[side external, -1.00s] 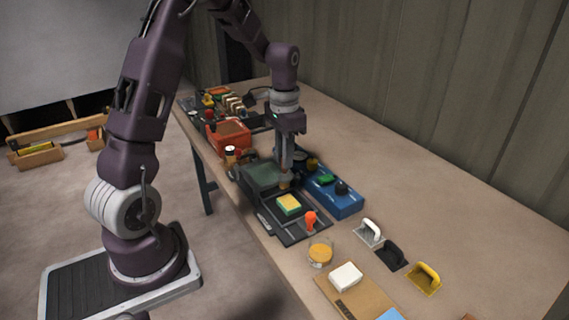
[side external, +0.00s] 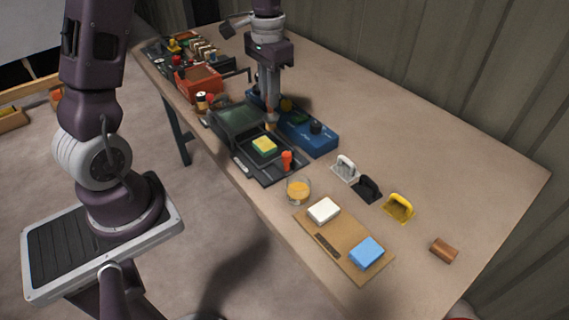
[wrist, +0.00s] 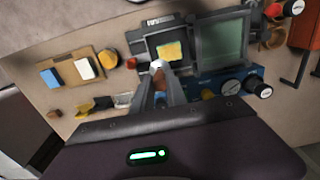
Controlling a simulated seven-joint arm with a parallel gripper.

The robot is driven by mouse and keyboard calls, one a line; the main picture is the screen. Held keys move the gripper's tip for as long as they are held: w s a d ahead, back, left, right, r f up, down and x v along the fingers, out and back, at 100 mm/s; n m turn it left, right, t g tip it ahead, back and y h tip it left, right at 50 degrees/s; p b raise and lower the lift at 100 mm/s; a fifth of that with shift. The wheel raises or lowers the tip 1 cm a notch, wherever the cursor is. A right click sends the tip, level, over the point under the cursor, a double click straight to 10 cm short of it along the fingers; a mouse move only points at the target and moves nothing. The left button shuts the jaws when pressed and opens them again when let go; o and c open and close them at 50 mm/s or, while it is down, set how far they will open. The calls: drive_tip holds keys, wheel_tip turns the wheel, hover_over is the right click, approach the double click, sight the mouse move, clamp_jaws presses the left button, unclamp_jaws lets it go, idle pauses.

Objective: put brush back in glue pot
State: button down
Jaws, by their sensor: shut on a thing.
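My gripper (side external: 271,112) points down beside the black tray, between the tray and the blue box. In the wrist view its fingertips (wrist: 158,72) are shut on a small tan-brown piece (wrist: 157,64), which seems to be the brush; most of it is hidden. In the side view a tan end (side external: 270,126) shows below the fingers. A clear glass pot with amber contents (side external: 298,190), apparently the glue pot, stands to the right of the tray, away from my gripper. It also shows in the wrist view (wrist: 107,59).
A green-topped box (side external: 236,117) and a blue knobbed box (side external: 316,142) flank my gripper. A board (side external: 330,241) carries white and blue blocks. The table's right side is mostly clear.

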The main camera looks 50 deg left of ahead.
drive_tip(key=s+d+r, duration=0.2)
drive_tip(key=d, duration=1.1)
wheel_tip(320, 180, down, 10)
drive_tip(key=d, duration=0.1)
drive_tip(key=shift+s+d+f, duration=0.2)
drive_tip(key=shift+s, duration=0.05)
drive_tip(key=shift+f, duration=0.15)
drive_tip(key=c, duration=1.3)
unclamp_jaws()
drive_tip(key=shift+c, duration=0.2)
